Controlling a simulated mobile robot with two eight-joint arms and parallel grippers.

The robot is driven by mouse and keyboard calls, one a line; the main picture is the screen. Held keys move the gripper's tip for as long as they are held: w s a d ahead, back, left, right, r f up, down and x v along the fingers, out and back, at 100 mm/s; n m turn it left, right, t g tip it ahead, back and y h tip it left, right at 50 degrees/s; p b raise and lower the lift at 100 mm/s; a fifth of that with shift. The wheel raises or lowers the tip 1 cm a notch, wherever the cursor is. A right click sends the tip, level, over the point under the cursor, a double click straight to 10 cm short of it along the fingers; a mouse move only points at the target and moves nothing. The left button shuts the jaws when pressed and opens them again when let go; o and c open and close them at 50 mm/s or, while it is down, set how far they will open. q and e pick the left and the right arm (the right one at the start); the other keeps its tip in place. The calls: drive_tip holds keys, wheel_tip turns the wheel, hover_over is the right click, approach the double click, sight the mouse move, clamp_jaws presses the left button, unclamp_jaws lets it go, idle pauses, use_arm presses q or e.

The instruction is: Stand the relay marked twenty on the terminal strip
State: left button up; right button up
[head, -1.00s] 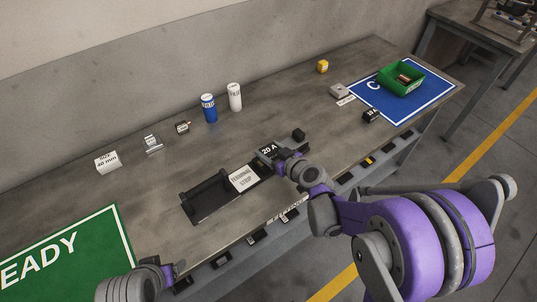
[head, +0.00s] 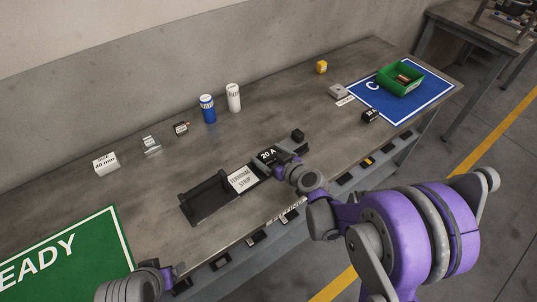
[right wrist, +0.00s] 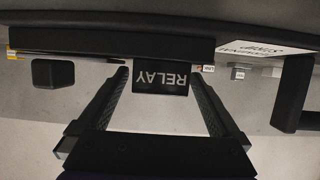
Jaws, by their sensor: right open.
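The terminal strip (head: 207,207) is a long black rail with a white label, lying in the middle of the bench. The black relay marked 20 A (head: 268,154) stands at its right part, label facing up. In the right wrist view the relay (right wrist: 160,80) shows its RELAY face, upside down in the picture. My right gripper (right wrist: 160,95) is open, its fingers on either side of the relay with gaps visible. In the head view the right gripper (head: 284,163) is just right of the relay. My left gripper (head: 172,273) is at the lower left edge, its jaws unclear.
A small black block (head: 298,135) is at the strip's right end. Another dark relay (head: 369,116) sits near the blue mat (head: 425,105) with the green bin (head: 402,83). Blue (head: 208,108) and white cans (head: 233,97) stand behind. A green mat (head: 105,225) lies left.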

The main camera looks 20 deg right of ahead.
drive_tip(key=p+v, duration=0.1)
drive_tip(key=v, duration=1.1)
drive_tip(key=s+f+m+g+h, duration=0.1)
drive_tip(key=s+m+g+h, duration=0.3)
drive_tip(key=s, duration=1.3)
drive_tip(key=a+g, duration=0.1)
drive_tip(key=g, duration=0.2)
drive_tip(key=shift+s+f+g+h, duration=0.25)
drive_tip(key=shift+s+g+h, duration=0.05)
